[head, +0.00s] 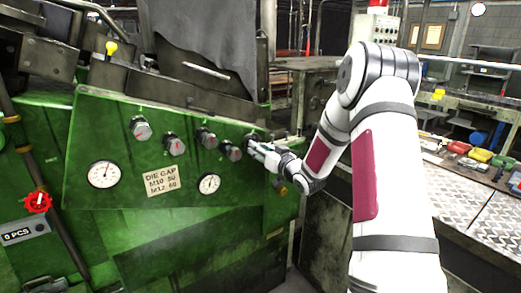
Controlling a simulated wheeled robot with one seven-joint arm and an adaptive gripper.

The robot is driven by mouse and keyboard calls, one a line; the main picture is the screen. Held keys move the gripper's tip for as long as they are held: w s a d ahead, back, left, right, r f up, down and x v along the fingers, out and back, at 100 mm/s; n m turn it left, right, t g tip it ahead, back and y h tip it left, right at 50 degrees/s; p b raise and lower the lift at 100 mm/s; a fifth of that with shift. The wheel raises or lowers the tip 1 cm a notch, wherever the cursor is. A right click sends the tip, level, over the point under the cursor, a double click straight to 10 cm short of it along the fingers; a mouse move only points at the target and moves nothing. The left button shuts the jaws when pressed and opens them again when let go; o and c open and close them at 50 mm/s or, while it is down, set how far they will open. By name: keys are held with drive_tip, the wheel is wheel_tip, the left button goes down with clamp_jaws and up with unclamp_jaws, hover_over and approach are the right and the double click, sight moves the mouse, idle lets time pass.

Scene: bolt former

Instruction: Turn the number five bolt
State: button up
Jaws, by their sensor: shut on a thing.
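A row of several metal bolts sits on the sloped green panel (120,190) of the machine. From the left, the first bolt (140,129), second bolt (174,145), third bolt (206,138) and fourth bolt (233,151) are in plain view. The number five bolt (250,138) is at the right end of the row, mostly hidden by my gripper. My gripper (257,148) reaches in from the right and is shut on the number five bolt. Its fingers are small in the picture, and how far the bolt is turned cannot be seen.
Two round gauges, the left one (104,174) and the right one (209,184), flank a die gap label (160,180) below the bolts. A brass-coloured knob (281,189) is just below my gripper. A workbench (480,205) with coloured items stands at the right.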

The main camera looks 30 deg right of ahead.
drive_tip(key=n, duration=0.4)
drive_tip(key=o, duration=1.2)
drive_tip(key=shift+c, duration=0.2)
drive_tip(key=s, duration=1.2)
drive_tip(key=shift+d, duration=0.15)
